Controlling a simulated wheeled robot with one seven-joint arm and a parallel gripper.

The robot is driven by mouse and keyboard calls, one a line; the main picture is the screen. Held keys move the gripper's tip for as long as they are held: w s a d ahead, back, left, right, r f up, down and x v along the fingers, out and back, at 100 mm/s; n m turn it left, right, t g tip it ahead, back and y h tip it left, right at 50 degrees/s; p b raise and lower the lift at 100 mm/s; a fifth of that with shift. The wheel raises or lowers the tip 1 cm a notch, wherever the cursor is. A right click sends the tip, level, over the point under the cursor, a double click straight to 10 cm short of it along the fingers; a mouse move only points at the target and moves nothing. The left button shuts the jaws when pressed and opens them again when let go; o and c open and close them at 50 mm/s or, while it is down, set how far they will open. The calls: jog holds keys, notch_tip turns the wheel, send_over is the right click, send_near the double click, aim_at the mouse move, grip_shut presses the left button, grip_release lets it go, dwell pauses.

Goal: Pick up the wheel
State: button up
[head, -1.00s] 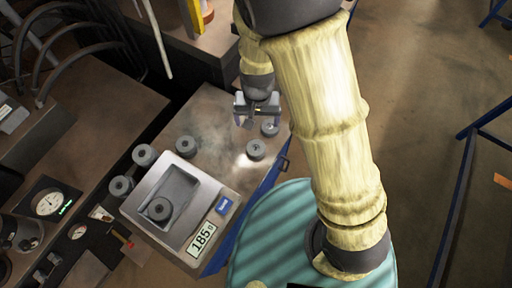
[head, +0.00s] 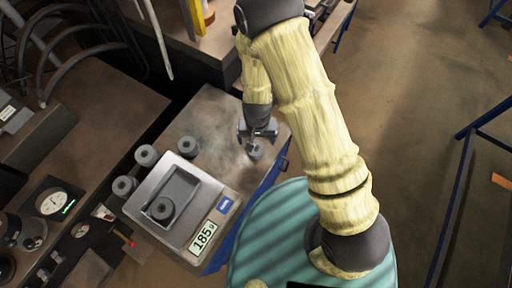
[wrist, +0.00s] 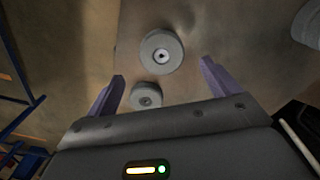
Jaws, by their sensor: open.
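My gripper (wrist: 162,70) is open and empty, with purple-grey fingers apart. In the head view my gripper (head: 257,140) hangs over the table, right above a wheel (head: 255,153) that its fingers partly cover. The other wheel is hidden behind the gripper there. I cannot tell the exact height of the fingertips above the wheels.
A scale (head: 187,233) reading 185 holds another wheel (head: 161,209) in its tray. More wheels stand at the scale's far side (head: 187,146) and left (head: 145,155), (head: 123,186). The table's blue edge (head: 265,190) is close on the right.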

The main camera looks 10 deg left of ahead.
aim_at(256, 148)
jog(key=shift+f, duration=0.2)
jog(key=shift+s+a+f+p, duration=0.1)
jog(key=shift+f+p, duration=0.55)
jog(key=shift+f, duration=0.4)
jog(key=shift+s+f+p, duration=0.1)
jog(key=shift+f+p, duration=0.5)
jog(key=shift+f, duration=0.45)
jog(key=shift+w+f, duration=0.1)
jog(key=shift+f, duration=0.45)
jog(key=shift+a, duration=0.1)
jog(key=shift+c, duration=1.2)
jog(key=c, duration=1)
jog(key=shift+o, duration=0.2)
